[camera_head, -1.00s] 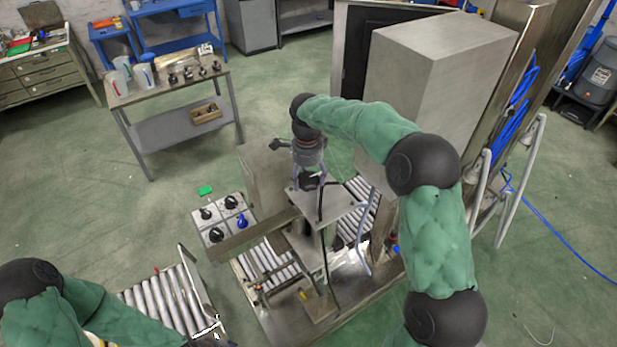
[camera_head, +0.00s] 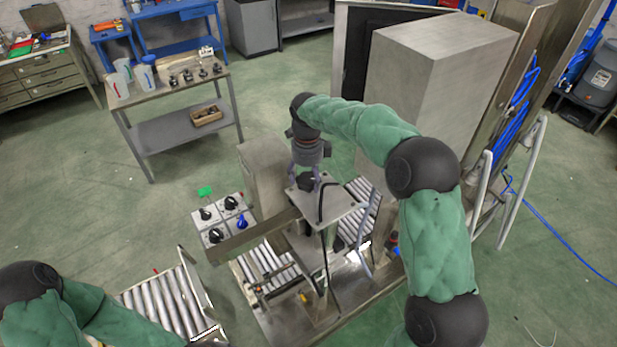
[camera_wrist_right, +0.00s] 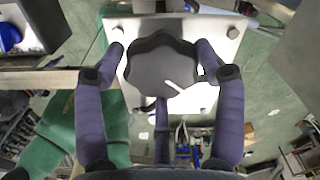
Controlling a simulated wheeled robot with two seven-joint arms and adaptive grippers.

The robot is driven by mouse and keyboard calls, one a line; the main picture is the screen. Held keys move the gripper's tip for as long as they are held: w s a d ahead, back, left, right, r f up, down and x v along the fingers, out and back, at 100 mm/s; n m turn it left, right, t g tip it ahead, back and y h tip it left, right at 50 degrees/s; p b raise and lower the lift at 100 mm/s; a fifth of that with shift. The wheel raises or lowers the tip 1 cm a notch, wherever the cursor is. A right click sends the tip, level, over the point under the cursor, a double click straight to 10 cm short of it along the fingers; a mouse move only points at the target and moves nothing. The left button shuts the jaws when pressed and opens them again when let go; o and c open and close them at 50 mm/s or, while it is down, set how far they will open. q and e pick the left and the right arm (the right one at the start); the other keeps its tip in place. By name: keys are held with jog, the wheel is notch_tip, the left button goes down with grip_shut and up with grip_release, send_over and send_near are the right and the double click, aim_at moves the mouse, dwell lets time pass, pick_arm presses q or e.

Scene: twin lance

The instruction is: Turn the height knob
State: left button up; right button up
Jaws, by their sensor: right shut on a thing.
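The height knob (camera_wrist_right: 160,62) is black and lobed, with a white pointer mark, and sits on a bright metal plate (camera_wrist_right: 205,100) in the right wrist view. In the head view the right gripper (camera_head: 306,178) points down onto the knob (camera_head: 305,183), on top of the metal machine head (camera_head: 340,205). The fingers partly hide the knob there. My left arm shows at the lower left of the head view, but its gripper is not visible.
A grey panel with several black knobs and a blue one (camera_head: 242,222) stands left of the machine. Roller conveyors (camera_head: 165,300) lie below it. A tall metal cabinet (camera_head: 430,75) stands behind my right arm. A black cable hangs by the machine head.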

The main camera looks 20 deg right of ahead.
aim_at(305, 178)
jog(key=shift+a+f, duration=0.1)
jog(key=shift+a, duration=0.1)
dwell(0.3)
jog(key=o, duration=1)
jog(key=shift+w, duration=0.1)
jog(key=shift+o, duration=0.5)
jog(key=shift+w+a, duration=0.15)
jog(key=shift+w, duration=0.1)
jog(key=shift+s+d, duration=0.2)
jog(key=shift+d, duration=0.05)
notch_tip(305, 178, up, 12)
jog(key=shift+a, duration=0.15)
jog(key=shift+w, duration=0.1)
